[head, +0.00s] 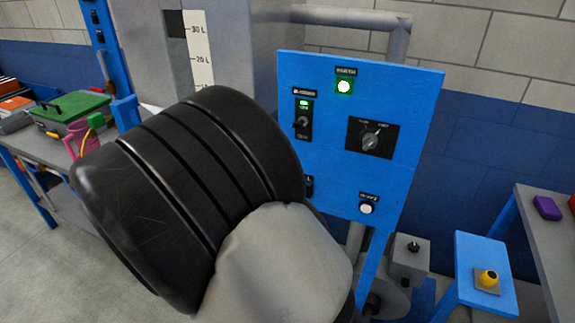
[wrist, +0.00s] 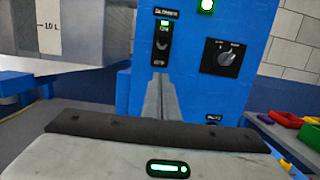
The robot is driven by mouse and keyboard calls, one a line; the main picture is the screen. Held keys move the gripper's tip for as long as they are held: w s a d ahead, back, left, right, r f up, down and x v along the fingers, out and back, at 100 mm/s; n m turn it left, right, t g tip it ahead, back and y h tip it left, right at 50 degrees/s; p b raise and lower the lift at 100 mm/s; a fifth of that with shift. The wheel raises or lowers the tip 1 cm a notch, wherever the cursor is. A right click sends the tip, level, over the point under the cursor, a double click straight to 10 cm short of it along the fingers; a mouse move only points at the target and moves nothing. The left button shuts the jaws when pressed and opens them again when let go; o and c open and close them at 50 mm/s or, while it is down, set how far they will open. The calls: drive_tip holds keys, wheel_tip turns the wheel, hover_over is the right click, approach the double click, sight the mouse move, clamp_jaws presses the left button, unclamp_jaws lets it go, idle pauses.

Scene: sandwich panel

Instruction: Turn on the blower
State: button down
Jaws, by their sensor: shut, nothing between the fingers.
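The blower switch (head: 302,122) is a small toggle on a black plate at the upper left of the blue panel (head: 320,75). A label stands above it, and a small green light (head: 304,103) at its top glows. The toggle (wrist: 161,46) and the lit green light (wrist: 164,22) also show in the wrist view. Whether the lever points up or down is too small to tell. My gripper (wrist: 160,76) is shut and empty, its fingertips just below the switch plate in the wrist view. Whether they touch the panel cannot be told. My arm hides the gripper in the head view.
A rotary knob (head: 371,140) sits right of the switch, a lit green lamp (head: 344,87) above and a white button (head: 366,208) at lower right. A grey tank with a scale (head: 198,50) stands left. A yellow button (head: 488,279) is on a blue stand at right.

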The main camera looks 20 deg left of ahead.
drive_tip(key=shift+s+a, duration=0.1)
drive_tip(key=shift+s, duration=1.15)
